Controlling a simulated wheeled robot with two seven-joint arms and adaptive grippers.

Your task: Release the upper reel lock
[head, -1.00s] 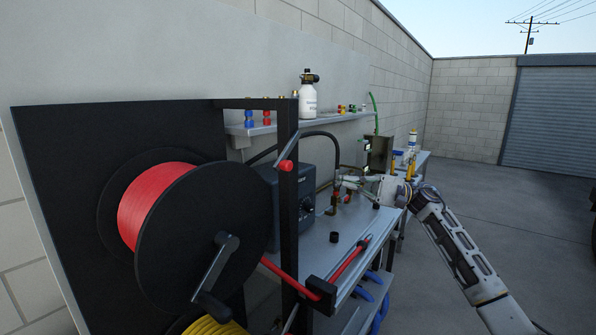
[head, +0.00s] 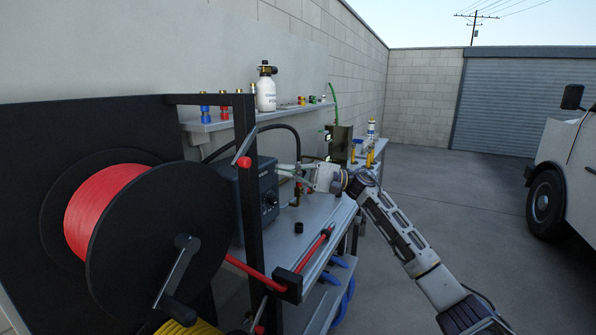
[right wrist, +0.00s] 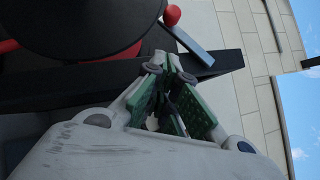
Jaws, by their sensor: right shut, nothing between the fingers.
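The upper reel (head: 160,225) is a black drum wound with red hose (head: 100,205), at the left of the head view. What looks like its lock is a short grey lever with a red knob (head: 243,162), on the black frame post. The lever and round red knob (right wrist: 172,15) also show at the top of the right wrist view. My right gripper (head: 284,172) is shut and empty, to the right of the post in the head view. In the wrist view its fingertips (right wrist: 170,62) point toward the lever, apart from the knob. My left gripper is out of view.
A grey bench (head: 318,212) with a dark box (head: 262,195) stands behind the post. Red hose runs through a black guide block (head: 287,284). A yellow hose reel (head: 190,327) is below. A shelf (head: 212,123) holds a white bottle. Open pavement lies at right.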

